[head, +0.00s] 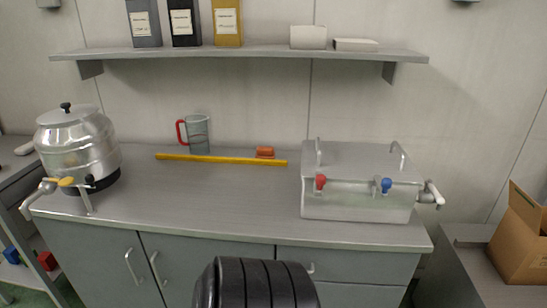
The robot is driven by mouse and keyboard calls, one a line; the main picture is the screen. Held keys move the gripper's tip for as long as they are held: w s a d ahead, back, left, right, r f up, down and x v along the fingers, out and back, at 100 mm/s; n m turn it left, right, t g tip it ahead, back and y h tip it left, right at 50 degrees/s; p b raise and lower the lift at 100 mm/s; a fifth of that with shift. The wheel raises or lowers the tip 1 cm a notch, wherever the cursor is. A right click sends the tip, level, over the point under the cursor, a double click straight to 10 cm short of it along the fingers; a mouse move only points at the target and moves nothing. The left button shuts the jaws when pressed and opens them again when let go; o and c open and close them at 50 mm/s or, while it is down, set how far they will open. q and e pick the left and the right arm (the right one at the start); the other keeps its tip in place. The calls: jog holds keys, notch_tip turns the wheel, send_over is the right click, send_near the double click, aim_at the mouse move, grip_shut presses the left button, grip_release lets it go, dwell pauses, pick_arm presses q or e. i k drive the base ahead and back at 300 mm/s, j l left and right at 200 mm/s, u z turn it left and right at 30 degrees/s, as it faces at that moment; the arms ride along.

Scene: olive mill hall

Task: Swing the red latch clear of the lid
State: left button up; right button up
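The metal box (350,205) stands at the right end of the counter, with a flat grey lid (358,160) on top. The lid bears two upright handles. The red latch (320,182) is on the left of the box's front, at the lid's front edge. A blue latch (386,185) is on the right of the same front. The latches are small here, and I cannot tell exactly how far either overlaps the lid. Neither of my grippers shows in the head view.
A tap (432,195) sticks out from the box's right side. A steel urn (77,145) stands at the counter's left end. The counter's middle (220,200) is clear. A shelf (240,53) hangs above.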

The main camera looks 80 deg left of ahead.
aim_at(320, 179)
jog(key=u, duration=2.4)
